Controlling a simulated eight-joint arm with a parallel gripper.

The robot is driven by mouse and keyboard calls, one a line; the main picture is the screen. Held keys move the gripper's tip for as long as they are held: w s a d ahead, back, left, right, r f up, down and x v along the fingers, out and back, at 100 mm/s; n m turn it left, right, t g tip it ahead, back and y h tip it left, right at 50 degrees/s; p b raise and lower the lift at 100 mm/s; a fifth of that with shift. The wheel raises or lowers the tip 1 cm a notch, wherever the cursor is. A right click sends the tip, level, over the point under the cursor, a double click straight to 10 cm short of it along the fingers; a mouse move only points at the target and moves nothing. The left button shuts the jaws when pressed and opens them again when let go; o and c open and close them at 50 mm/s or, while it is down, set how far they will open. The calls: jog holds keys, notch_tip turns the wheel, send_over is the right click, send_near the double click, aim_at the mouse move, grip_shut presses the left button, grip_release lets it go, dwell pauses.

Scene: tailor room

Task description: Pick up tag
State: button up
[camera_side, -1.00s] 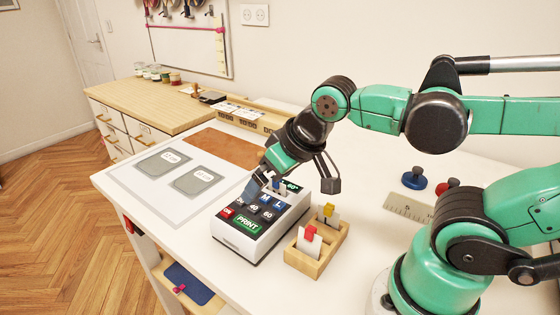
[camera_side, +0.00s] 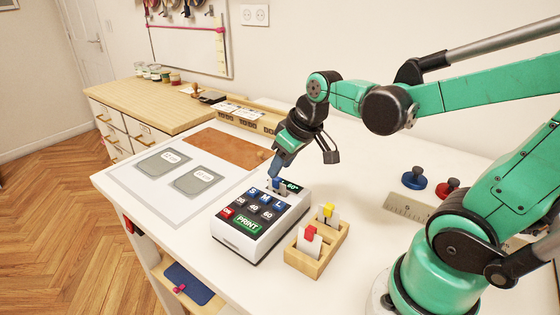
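A tag with a blue clip (camera_side: 277,184) appears to stand at the back of the label printer (camera_side: 252,224), beside its small display; its white part is mostly hidden. Two more white tags stand in a wooden holder (camera_side: 303,262), one with a red clip (camera_side: 310,233) and one with a yellow clip (camera_side: 327,211). My gripper (camera_side: 303,165) is open above the back of the printer, its fingers spread wide. The left finger's tip is close above the blue clip in the picture; I cannot tell whether they touch. Nothing shows between the fingers.
Two grey fabric patches (camera_side: 163,162) with white labels lie left of the printer. A brown sheet (camera_side: 230,148) lies behind it. A ruler (camera_side: 407,207) and blue and red knobs (camera_side: 414,178) are at the right.

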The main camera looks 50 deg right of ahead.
aim_at(278, 178)
jog(key=shift+w+d+f, duration=0.15)
jog(key=shift+d+f, duration=0.1)
jog(key=shift+d, duration=0.25)
jog(key=shift+w+d+f, duration=0.15)
jog(key=shift+d+f, duration=0.05)
jog(key=shift+d, duration=0.25)
jog(key=shift+w+f+g, duration=0.1)
jog(key=shift+f+g, duration=0.1)
jog(key=shift+g, duration=0.1)
jog(key=shift+x, duration=2.6)
grip_shut()
